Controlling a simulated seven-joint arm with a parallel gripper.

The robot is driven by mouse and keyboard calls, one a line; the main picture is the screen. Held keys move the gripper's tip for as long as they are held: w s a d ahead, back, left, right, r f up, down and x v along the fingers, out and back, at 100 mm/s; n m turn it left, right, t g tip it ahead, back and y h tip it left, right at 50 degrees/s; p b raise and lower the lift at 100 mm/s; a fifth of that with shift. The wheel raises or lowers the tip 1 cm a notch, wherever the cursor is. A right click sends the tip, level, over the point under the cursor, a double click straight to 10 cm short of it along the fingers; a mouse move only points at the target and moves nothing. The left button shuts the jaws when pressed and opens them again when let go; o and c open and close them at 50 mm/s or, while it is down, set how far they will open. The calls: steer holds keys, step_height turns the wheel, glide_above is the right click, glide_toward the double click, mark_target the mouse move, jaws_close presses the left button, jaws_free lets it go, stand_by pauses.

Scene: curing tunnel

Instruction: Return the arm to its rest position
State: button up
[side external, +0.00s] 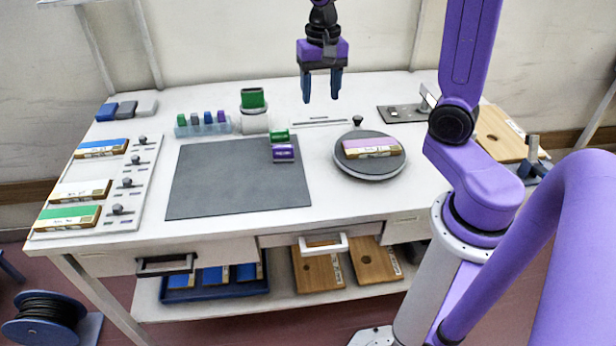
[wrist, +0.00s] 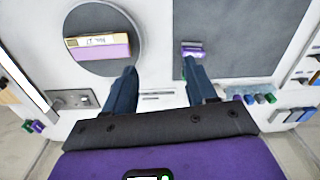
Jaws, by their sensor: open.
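My gripper (side external: 321,86) hangs in the air above the back part of the white table (side external: 350,210), pointing down. Its two blue fingers are apart with nothing between them. In the wrist view my gripper (wrist: 163,88) shows the same open, empty fingers. The purple arm links rise at the right of the side external view.
A round grey turntable (side external: 366,172) bears a pink-topped block (side external: 372,147). A dark mat (side external: 235,185) lies mid-table, with green (side external: 279,135) and purple (side external: 284,153) pieces near its right edge. A rack of several coloured pieces (side external: 203,123) and a white container (side external: 254,122) stand behind it.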

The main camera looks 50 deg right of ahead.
steer(key=s+a+f+n, duration=0.1)
steer(key=s+a+n, duration=0.4)
steer(key=s+n, duration=0.5)
steer(key=s+a+f+n, duration=0.1)
steer(key=s+a+n, duration=0.4)
steer(key=s+n, duration=0.5)
steer(key=shift+s+f, duration=0.2)
steer(key=shift+s, duration=0.8)
